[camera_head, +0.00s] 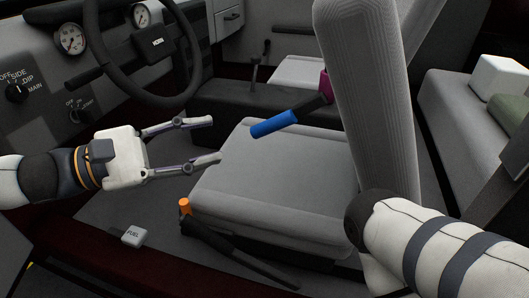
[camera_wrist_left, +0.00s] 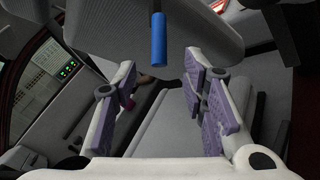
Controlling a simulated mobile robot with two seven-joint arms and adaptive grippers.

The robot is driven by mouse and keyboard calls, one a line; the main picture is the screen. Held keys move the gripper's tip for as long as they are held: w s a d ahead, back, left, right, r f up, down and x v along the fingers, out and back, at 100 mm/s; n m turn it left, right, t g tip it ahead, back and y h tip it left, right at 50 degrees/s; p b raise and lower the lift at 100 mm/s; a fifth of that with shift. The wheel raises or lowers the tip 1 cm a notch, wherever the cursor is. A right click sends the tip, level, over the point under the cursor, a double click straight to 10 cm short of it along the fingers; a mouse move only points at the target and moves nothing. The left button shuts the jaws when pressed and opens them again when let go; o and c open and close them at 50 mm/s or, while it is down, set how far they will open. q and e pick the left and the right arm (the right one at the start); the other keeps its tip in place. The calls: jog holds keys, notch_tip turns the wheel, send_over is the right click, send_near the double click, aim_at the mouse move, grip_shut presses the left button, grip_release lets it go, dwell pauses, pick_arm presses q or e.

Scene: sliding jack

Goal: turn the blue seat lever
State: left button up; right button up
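The seat cushion (camera_head: 275,185) lies below the lever and the tall seat back (camera_head: 368,95) rises to its right. A steering wheel (camera_head: 135,50) is at the upper left. An orange-tipped lever (camera_head: 184,206) and a FUEL button (camera_head: 133,236) are at the near side.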

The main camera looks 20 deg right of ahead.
aim_at(263, 127)
pick_arm(q)
jog(key=d, duration=1.2)
jog(key=shift+w+r, duration=0.1)
jog(key=shift+w, duration=0.3)
jog(key=shift+c, duration=0.6)
grip_shut()
